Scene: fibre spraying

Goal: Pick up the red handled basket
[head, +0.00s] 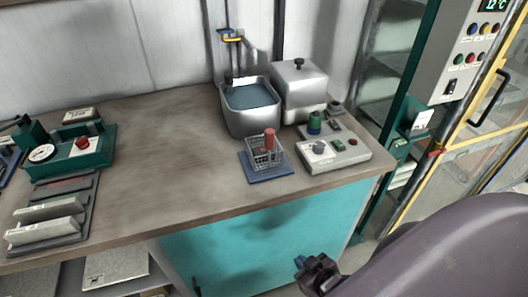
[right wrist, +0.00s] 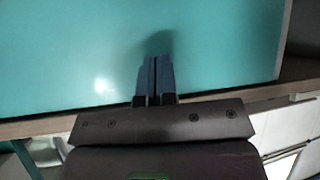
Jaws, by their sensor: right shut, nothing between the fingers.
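The wire basket (head: 264,152) with a thick red upright handle (head: 269,139) stands on a blue mat (head: 251,174) on the workbench, right of centre in the head view. My right gripper (head: 300,262) is low in front of the bench, below the tabletop and away from the basket. In the right wrist view its blue fingers (right wrist: 155,78) are shut together with nothing between them, in front of the teal cabinet panel. The basket does not show in the right wrist view. My left gripper is not in view.
A metal basin of water (head: 250,97) stands behind the basket. A control box (head: 333,150) with knobs is close on its right. The teal cabinet front (head: 265,240) is beside my right gripper. The tabletop (head: 170,150) left of the basket is clear.

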